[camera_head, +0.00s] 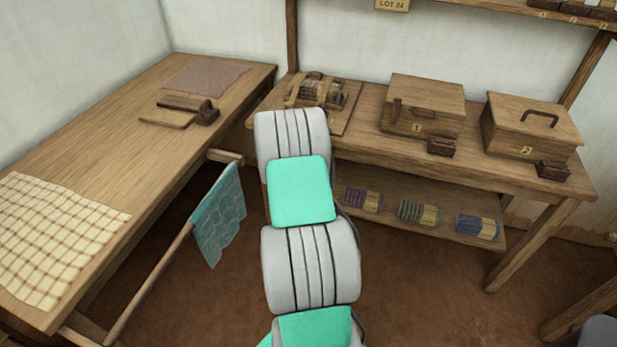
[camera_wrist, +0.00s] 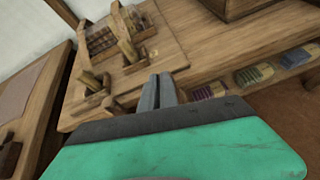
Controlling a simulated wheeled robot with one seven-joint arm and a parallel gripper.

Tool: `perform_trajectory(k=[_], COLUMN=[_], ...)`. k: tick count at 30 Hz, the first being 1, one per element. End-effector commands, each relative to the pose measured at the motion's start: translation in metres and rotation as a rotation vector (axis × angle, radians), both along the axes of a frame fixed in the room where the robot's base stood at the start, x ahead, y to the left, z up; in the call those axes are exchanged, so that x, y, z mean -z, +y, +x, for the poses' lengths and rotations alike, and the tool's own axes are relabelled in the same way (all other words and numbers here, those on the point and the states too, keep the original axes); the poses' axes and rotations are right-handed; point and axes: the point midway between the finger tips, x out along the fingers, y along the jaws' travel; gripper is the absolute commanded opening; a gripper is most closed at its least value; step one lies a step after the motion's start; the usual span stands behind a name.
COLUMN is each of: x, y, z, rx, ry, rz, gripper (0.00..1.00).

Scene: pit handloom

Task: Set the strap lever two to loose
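A wooden device with upright levers (camera_wrist: 125,46) and a dark ribbed middle stands on a board at the table's left end. In the head view the same device (camera_head: 318,90) is partly behind my arm. A second lever-like wooden piece (camera_wrist: 92,80) stands nearer in the wrist view. No number shows on either, so I cannot tell which is strap lever two or how it is set. My gripper (camera_wrist: 160,80) points toward the board's near edge, its two grey fingers together with nothing between them. It appears apart from the levers. In the head view my arm hides it.
Wooden box 1 (camera_head: 425,105) and box 2 (camera_head: 532,128) stand to the device's right, each with a small dark block in front. Folded cloth bundles (camera_head: 418,212) lie on the lower shelf. A long table (camera_head: 130,135) and a teal cloth on a pole (camera_head: 218,215) are at left.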

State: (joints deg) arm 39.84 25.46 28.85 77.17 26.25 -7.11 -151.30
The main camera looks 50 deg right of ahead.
Motion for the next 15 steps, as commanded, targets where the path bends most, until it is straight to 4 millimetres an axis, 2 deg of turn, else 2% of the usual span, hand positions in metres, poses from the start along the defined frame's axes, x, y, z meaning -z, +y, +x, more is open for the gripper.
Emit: perform_trajectory(k=[1, 4, 8, 15], x=[-0.016, -0.021, -0.029, -0.078], y=[-0.005, 0.009, 0.040, 0.038], z=[0.000, -0.002, -0.004, -0.001], rx=[0.007, 0.005, -0.002, 0.001], ry=[-0.018, -0.013, -0.006, -0.007], rz=[-0.024, -0.020, -0.013, -0.011], gripper=[0.00, 0.00, 0.00, 0.00])
